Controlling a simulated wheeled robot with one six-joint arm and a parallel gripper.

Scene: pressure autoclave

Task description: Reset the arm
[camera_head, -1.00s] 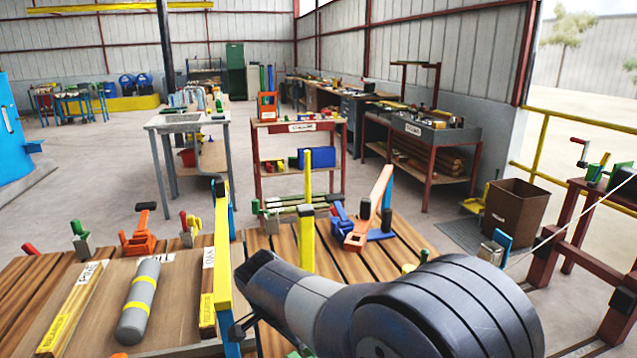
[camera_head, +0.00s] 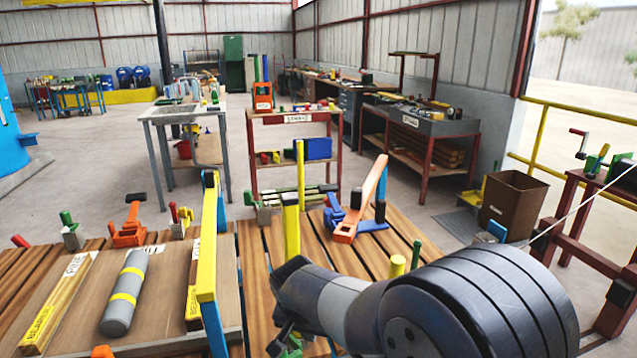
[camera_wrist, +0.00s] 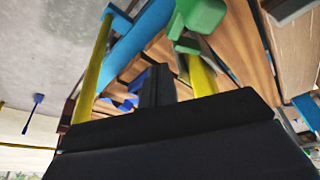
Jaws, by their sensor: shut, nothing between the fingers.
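My gripper (camera_wrist: 157,84) shows in the wrist view as dark fingers closed together with nothing between them. It hangs over the slatted wooden workbench (camera_head: 262,285). In the head view, my dark grey arm reaches in from the lower right and its end is largely hidden behind the arm link. In the wrist view, a green block (camera_wrist: 200,14), a blue bar (camera_wrist: 135,50) and yellow posts lie around the fingers. I cannot tell whether any of them touches the gripper.
A yellow post (camera_head: 291,230) and a yellow-blue frame (camera_head: 208,240) stand close to my arm. An orange-and-blue clamp (camera_head: 352,222) stands behind. A grey cylinder (camera_head: 125,293) lies on the board at left. A brown bin (camera_head: 511,205) stands right. Open floor lies beyond the bench.

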